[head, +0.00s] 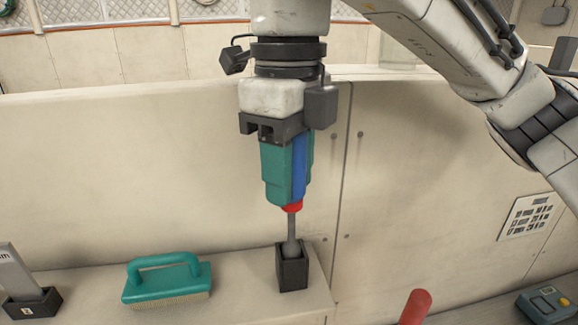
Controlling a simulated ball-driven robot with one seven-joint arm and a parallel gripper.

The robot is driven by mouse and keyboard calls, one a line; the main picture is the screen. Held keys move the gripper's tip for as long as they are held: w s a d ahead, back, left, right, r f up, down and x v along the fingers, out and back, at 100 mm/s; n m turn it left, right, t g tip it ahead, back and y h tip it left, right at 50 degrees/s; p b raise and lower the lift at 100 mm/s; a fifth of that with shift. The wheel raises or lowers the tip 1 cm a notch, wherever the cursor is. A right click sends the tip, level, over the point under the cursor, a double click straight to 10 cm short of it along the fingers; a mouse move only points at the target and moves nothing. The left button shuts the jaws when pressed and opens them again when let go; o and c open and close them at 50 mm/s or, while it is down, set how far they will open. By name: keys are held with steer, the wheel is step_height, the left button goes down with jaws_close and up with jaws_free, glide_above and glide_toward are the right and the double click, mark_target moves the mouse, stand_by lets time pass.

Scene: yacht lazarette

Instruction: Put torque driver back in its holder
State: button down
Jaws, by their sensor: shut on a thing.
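The torque driver (287,170) has a teal and blue handle, a red collar and a grey shaft with a thicker lower end. It hangs upright, shaft down. My gripper (274,132) is shut on the top of its handle, and the finger ends are partly hidden against it. A small black square holder (292,274) stands on the ledge directly below. The shaft's lower end overlaps the holder's open top in the head view. I cannot tell how far it is inside, or whether it touches the walls.
A teal scrubbing brush (166,281) lies on the pale ledge (232,306) left of the holder. A grey item in a black base (30,303) stands at far left. A red rounded post (416,307) and a teal device (546,303) are at lower right. A pale wall rises behind.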

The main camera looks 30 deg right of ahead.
steer(key=shift+f, duration=0.6)
steer(key=c, duration=0.7)
jaws_free()
steer(key=shift+o, duration=0.2)
step_height(320, 180, up, 11)
steer(key=shift+f, duration=0.1)
stand_by(0.5)
